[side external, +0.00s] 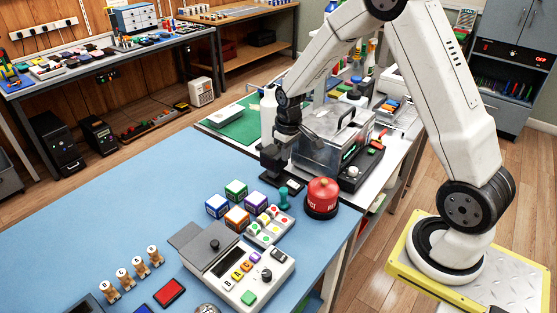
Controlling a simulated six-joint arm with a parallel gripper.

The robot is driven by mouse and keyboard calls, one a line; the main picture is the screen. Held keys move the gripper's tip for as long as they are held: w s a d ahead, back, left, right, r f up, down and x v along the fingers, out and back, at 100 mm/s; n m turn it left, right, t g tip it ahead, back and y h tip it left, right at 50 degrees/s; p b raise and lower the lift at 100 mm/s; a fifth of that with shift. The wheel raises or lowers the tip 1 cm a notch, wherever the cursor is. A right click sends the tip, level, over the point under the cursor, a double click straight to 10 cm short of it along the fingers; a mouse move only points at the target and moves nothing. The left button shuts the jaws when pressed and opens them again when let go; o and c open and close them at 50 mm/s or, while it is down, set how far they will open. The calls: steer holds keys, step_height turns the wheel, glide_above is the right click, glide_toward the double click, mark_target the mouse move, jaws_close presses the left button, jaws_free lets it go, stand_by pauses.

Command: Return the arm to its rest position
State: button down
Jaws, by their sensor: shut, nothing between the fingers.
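My arm comes from its base at the right and bends down over the work table. My gripper (283,178) is at the far right part of the blue mat, low over a small dark item, beside the clear-walled machine. The fingers are small and dark here, and I see nothing held between them. The red domed button (322,195) stands right of the gripper.
The blue mat (130,210) is clear at the left. Coloured cubes (236,190), a teal stamp (284,198), a button panel (270,227) and a grading console (240,270) stand in front of the gripper. The metal machine (335,145) stands close behind it.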

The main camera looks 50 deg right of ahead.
steer(key=s+a+r+t, duration=0.1)
steer(key=s+a+r, duration=0.1)
steer(key=s+a, duration=0.3)
steer(key=s+a+r+t, duration=0.1)
steer(key=s+a+r, duration=0.2)
steer(key=s+a, duration=0.3)
steer(key=s, duration=0.4)
steer(key=shift+r, duration=0.35)
steer(key=shift+w, duration=0.1)
steer(key=w+d+f+m+g, duration=0.1)
steer(key=w+d+f+m, duration=0.3)
steer(key=w+d+m, duration=0.4)
steer(key=w+d+f+m+g, duration=0.1)
steer(key=w+d+f+m, duration=0.4)
steer(key=w+d+m, duration=0.3)
steer(key=shift+w+f+m+g, duration=0.25)
steer(key=shift+w+m+g, duration=0.05)
steer(key=shift+w+m, duration=0.75)
steer(key=shift+f, duration=0.1)
